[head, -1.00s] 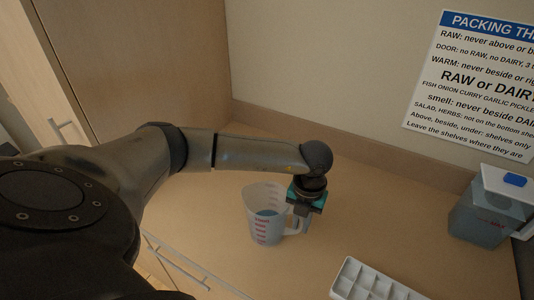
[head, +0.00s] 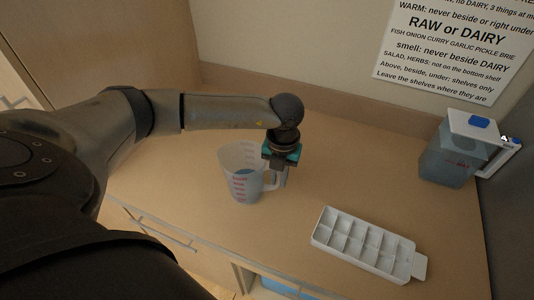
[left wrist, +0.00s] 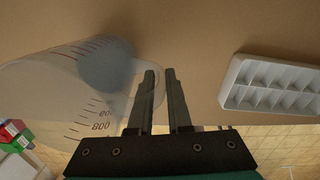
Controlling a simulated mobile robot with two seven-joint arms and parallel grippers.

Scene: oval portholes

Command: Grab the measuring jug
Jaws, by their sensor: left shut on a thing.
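The measuring jug (head: 241,178) is translucent with red markings and stands upright on the wooden counter, with something bluish-grey inside. Its handle is on the right side. My left gripper (head: 279,176) comes down from above at that handle and is shut on it. In the left wrist view the jug (left wrist: 75,92) fills the left side, with dark scale marks, and the two fingers of my left gripper (left wrist: 161,75) stand close together at the handle. The fingers hide part of the handle. My right gripper is not in view.
A white ice cube tray (head: 365,243) lies on the counter (head: 220,225) to the right of the jug, near the front edge. A clear lidded pitcher (head: 450,155) stands at the far right. A printed sign (head: 455,50) hangs on the wall behind.

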